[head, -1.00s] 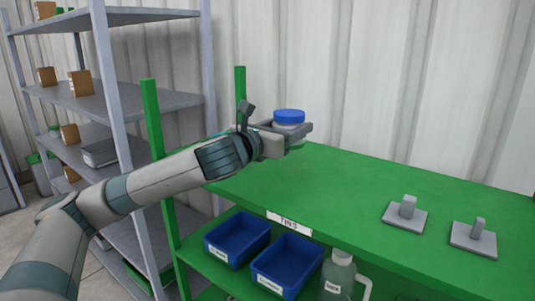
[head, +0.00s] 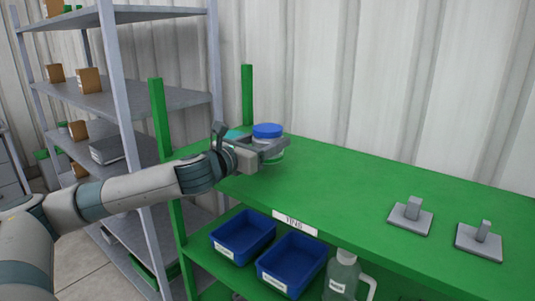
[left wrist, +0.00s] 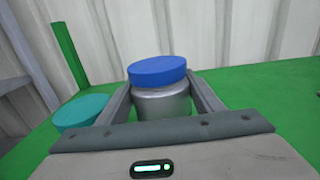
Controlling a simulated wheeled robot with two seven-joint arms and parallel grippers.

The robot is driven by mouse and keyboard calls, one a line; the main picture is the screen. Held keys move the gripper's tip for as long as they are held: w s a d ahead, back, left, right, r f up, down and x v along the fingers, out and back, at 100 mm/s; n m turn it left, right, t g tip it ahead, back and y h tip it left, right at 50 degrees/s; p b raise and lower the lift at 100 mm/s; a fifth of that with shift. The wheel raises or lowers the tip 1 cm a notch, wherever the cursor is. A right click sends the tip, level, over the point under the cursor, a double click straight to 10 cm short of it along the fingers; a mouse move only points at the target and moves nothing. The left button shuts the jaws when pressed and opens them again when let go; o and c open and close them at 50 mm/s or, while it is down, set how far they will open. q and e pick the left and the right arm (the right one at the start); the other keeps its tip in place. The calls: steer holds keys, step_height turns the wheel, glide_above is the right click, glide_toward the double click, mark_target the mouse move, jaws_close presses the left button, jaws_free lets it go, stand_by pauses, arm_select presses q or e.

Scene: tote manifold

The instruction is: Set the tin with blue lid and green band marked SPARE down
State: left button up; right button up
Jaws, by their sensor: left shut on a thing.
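The tin with a blue lid (head: 268,131) is between the fingers of my left gripper (head: 272,150), over the far left part of the green bench top (head: 350,190). In the left wrist view the tin (left wrist: 160,103) is silver below its blue lid, upright, with a finger on each side. My left gripper is shut on it. A little green shows at its lower part in the head view; the SPARE marking cannot be read. I cannot tell whether its base touches the bench. My right gripper is not in view.
A teal-lidded tin (left wrist: 78,114) stands just left of my left gripper. Blue bins (head: 243,236) and a jug (head: 343,275) sit below. The bench middle is clear.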

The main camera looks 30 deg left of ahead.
arm_select(q)
steer(key=shift+f, duration=1.85)
steer(key=shift+f, duration=0.15)
steer(key=o, duration=0.8)
steer(key=shift+s, duration=0.1)
steer(key=shift+s+a, duration=0.1)
steer(key=shift+s, duration=0.5)
steer(key=s+b, duration=0.1)
steer(key=s, duration=0.2)
steer(key=s+b, duration=0.2)
steer(key=s, duration=0.1)
steer(key=s+b, duration=0.2)
steer(key=s, duration=0.1)
steer(key=shift+a, duration=0.35)
steer(key=shift+s+b, duration=0.55)
steer(key=shift+s, duration=0.3)
